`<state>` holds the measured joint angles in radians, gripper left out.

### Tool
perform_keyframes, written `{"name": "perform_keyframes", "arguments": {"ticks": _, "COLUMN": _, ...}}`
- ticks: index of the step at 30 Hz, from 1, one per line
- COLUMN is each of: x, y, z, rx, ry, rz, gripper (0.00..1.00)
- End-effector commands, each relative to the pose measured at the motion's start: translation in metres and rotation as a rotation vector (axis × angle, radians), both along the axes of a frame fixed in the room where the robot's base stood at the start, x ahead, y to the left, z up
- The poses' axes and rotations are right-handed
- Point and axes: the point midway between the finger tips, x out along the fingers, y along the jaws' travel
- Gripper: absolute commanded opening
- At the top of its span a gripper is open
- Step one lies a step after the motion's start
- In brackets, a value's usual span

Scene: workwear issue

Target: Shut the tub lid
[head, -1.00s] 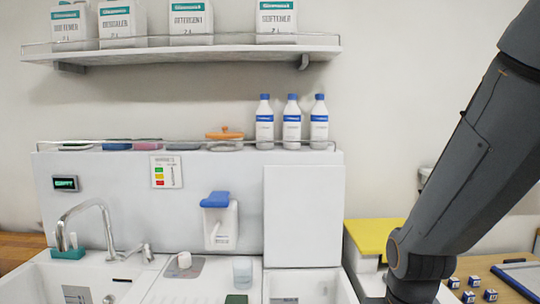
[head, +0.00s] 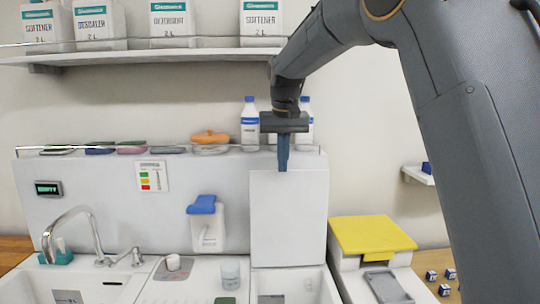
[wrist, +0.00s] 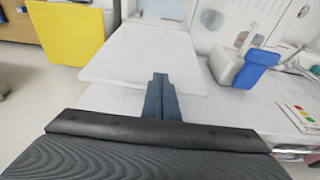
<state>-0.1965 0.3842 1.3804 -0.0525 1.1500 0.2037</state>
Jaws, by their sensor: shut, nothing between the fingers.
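The tub lid (head: 289,218) is a white flat panel standing upright, open, at the back of the white tub (head: 325,290), whose inside shows at the bottom of the head view. My gripper (head: 283,166) points down at the lid's top edge, its fingers shut and empty. In the wrist view the shut fingers (wrist: 160,82) reach over the near edge of the white lid (wrist: 140,50). I cannot tell whether they touch it.
White bottles (head: 250,124) stand on the ledge behind my gripper. A blue-topped dispenser (head: 207,225) is left of the lid, and a yellow-lidded bin (head: 372,236) is to its right. A cup (head: 230,272) and a tap (head: 75,225) are lower left.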

Motion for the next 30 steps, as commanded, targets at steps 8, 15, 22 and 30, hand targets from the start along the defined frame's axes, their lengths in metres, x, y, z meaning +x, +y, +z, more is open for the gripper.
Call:
{"name": "perform_keyframes", "arguments": {"ticks": 8, "x": 0.025, "y": 0.032, "z": 0.074, "rx": 0.004, "ry": -0.031, "rz": -0.005, "gripper": 0.0}}
{"name": "perform_keyframes", "arguments": {"ticks": 15, "x": 0.03, "y": 0.035, "z": 0.069, "rx": 0.005, "ry": -0.031, "rz": -0.009, "gripper": 0.0}}
{"name": "perform_keyframes", "arguments": {"ticks": 22, "x": 0.039, "y": 0.034, "z": 0.032, "rx": 0.004, "ry": -0.03, "rz": -0.008, "gripper": 0.0}}
{"name": "perform_keyframes", "arguments": {"ticks": 30, "x": 0.049, "y": 0.034, "z": -0.005, "rx": 0.005, "ry": -0.031, "rz": -0.009, "gripper": 0.0}}
